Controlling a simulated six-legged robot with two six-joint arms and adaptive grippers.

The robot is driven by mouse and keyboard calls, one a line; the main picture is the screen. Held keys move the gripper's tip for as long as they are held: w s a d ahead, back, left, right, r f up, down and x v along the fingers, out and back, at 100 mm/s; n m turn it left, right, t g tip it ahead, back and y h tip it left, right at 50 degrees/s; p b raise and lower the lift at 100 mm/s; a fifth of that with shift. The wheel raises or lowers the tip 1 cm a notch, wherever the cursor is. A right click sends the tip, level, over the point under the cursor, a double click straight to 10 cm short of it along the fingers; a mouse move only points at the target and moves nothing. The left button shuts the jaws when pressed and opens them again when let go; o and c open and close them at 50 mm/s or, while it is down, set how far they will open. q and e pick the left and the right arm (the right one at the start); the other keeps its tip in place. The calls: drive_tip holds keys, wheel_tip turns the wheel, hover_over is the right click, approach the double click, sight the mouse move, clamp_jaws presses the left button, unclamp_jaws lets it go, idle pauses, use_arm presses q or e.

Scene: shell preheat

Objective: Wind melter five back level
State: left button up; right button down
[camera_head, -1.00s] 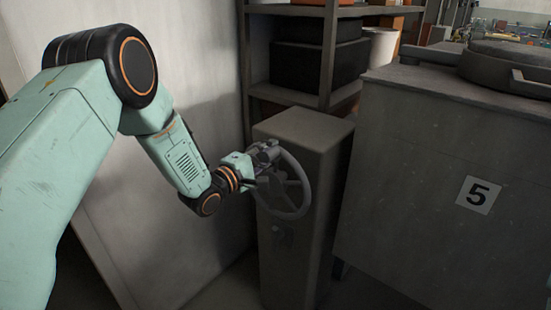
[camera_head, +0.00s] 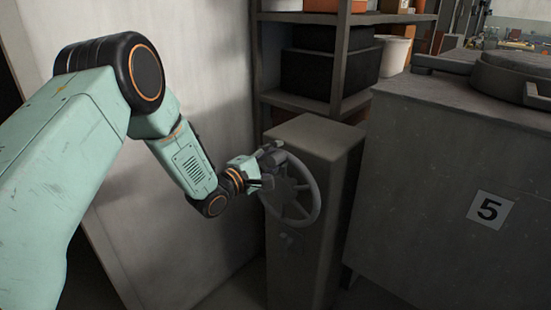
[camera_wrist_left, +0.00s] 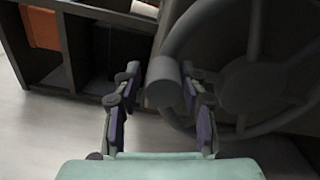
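Melter five (camera_head: 430,170) is the big grey box at the right, marked with a "5" plate (camera_head: 490,209). A grey spoked handwheel (camera_head: 313,205) is mounted on the front of a grey pedestal (camera_head: 315,145) to its left. My left gripper (camera_head: 270,163) is at the wheel's upper left rim. In the left wrist view, the wheel's stubby handle knob (camera_wrist_left: 163,84) stands between the two fingers of my left gripper (camera_wrist_left: 160,88). A narrow gap shows on the knob's left; the right finger is close to it, contact unclear. My right gripper is not in view.
A pale wall panel (camera_head: 190,240) stands close behind my left arm. Shelving with black bins (camera_head: 320,75) and a white bucket (camera_head: 395,55) is behind the pedestal. A round dark lid (camera_head: 515,75) lies on the melter's top.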

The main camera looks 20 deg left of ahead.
use_arm(q)
drive_tip(key=shift+o, duration=0.6)
drive_tip(key=shift+s+f, duration=0.1)
drive_tip(key=shift+s+a, duration=0.2)
drive_tip(key=shift+s, duration=0.2)
drive_tip(key=v, duration=1.1)
drive_tip(key=shift+d, duration=0.1)
